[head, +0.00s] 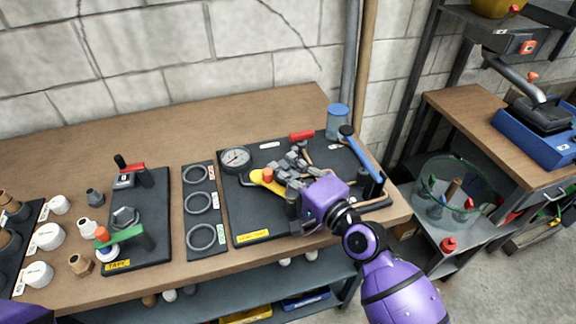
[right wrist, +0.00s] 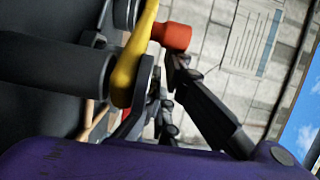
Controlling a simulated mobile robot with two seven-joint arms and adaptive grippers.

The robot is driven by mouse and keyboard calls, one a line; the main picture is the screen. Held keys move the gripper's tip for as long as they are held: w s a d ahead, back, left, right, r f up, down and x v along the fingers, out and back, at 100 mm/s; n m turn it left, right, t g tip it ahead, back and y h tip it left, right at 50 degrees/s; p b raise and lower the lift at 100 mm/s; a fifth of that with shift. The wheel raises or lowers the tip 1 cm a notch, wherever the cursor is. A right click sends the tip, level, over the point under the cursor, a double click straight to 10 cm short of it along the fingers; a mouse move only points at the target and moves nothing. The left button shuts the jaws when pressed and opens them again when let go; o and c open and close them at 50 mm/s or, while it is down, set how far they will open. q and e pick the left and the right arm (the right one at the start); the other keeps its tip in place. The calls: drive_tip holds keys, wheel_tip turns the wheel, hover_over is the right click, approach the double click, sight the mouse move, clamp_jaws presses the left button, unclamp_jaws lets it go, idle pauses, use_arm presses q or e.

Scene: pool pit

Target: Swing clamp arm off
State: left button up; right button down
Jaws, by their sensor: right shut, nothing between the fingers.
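The yellow clamp arm (head: 265,183) with an orange-red knob (head: 267,175) lies over the black board (head: 250,221) at the right of the bench. In the right wrist view the yellow arm (right wrist: 131,68) runs beside a dark post (right wrist: 62,70), with its red knob (right wrist: 173,36) close by. My right gripper (head: 291,164) is shut and empty, just right of the yellow arm and knob. Whether it touches the arm I cannot tell. The purple wrist hides part of the board. My left gripper is not in view.
The bench back is clear.

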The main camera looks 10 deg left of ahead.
drive_tip(key=shift+s+a, duration=0.2)
drive_tip(key=shift+a, duration=0.2)
idle(1.9)
drive_tip(key=v, duration=1.2)
